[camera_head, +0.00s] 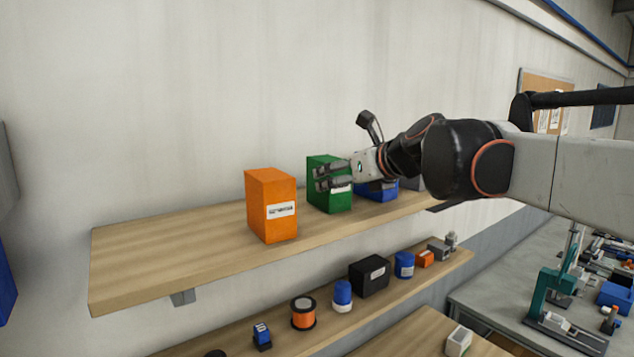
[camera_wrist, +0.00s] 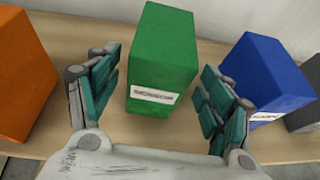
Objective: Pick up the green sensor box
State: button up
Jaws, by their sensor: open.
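The green sensor box (camera_head: 328,190) stands upright on the upper wooden shelf, between an orange box and a blue box. In the wrist view the green box (camera_wrist: 164,62) with its white label sits between my two open fingers, with a gap on each side. My gripper (camera_wrist: 158,88) is open and empty. In the head view my gripper (camera_head: 332,178) reaches in from the right, and its fingers overlap the green box's front. How far the fingers reach along its sides is hard to tell.
The orange box (camera_head: 271,205) stands to the left on the upper shelf (camera_head: 180,252). The blue box (camera_wrist: 266,78) stands close to the right finger, with a grey box (camera_wrist: 306,122) beyond it. A lower shelf holds several small items, including a black box (camera_head: 369,275).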

jog(key=x, duration=0.3)
jog(key=p+x, duration=0.1)
jog(key=x, duration=0.1)
jog(key=shift+w+a+r, duration=0.15)
jog(key=shift+w+r, duration=0.05)
jog(key=shift+c, duration=0.3)
jog(key=c, duration=1.2)
